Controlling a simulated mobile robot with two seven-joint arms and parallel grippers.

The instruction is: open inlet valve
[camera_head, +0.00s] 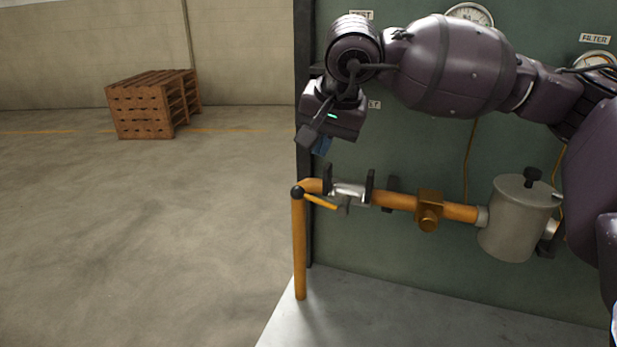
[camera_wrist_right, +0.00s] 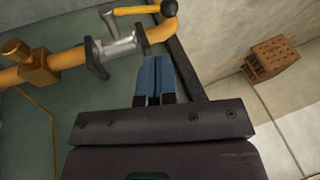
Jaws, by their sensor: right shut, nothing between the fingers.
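The inlet valve is a silver valve body (camera_head: 349,189) between two dark flanges on the orange pipe (camera_head: 395,201). Its yellow lever (camera_head: 321,202) ends in a black ball knob (camera_head: 297,192) near the pipe's bend. The lever lies roughly along the pipe, slightly angled. In the right wrist view the valve body (camera_wrist_right: 122,44), lever (camera_wrist_right: 138,10) and knob (camera_wrist_right: 169,8) show at the top. My right gripper (camera_head: 321,148) is above the valve in the head view, apart from it. Its blue fingers (camera_wrist_right: 155,72) are together and empty. My left gripper is out of view.
A brass fitting (camera_head: 429,211) and a grey filter canister (camera_head: 520,217) sit further right on the pipe. A green panel (camera_head: 450,150) with gauges stands behind. A wooden pallet stack (camera_head: 148,106) is far left, with open floor around it.

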